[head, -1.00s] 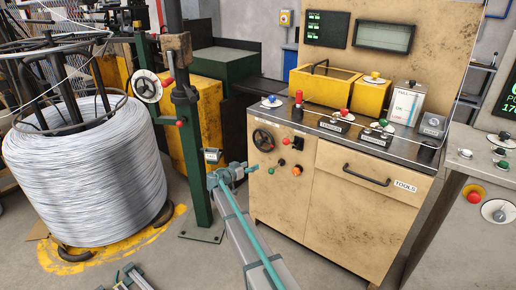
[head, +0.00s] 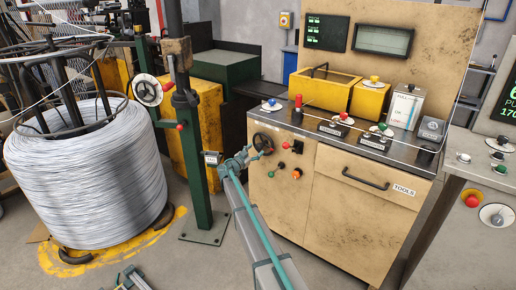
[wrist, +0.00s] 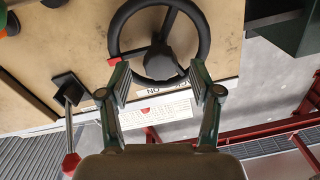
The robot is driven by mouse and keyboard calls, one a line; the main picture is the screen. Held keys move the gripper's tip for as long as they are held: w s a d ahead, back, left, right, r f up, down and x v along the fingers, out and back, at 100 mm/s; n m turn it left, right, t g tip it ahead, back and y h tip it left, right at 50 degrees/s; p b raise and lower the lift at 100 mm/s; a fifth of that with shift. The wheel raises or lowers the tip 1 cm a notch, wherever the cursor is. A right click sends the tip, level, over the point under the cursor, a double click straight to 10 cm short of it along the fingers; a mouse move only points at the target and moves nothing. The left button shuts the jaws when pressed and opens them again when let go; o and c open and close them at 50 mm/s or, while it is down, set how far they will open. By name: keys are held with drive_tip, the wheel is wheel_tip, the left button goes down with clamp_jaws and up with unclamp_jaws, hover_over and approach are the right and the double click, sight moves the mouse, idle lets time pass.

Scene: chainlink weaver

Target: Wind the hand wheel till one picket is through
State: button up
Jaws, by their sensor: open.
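The black hand wheel (head: 264,143) is on the upper left of the beige cabinet's front. In the wrist view the hand wheel (wrist: 202,32) shows its spokes, dark hub and a red mark at the left of its rim. My gripper (head: 254,154) is at the wheel in the head view, partly covering its lower edge. In the wrist view my gripper (wrist: 160,82) is open, with one finger at each side of the wheel's lower part. I cannot tell whether the fingers touch the rim. No picket can be made out.
A lever with a red knob (wrist: 70,163) stands out beside the wheel. Red, green and orange controls (head: 296,174) sit on the cabinet front. A green post (head: 199,190) with a smaller wheel (head: 147,90) and a wire coil (head: 85,170) stand to the left.

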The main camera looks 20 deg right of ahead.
sight(257, 149)
drive_tip(key=shift+x, duration=1.6)
clamp_jaws()
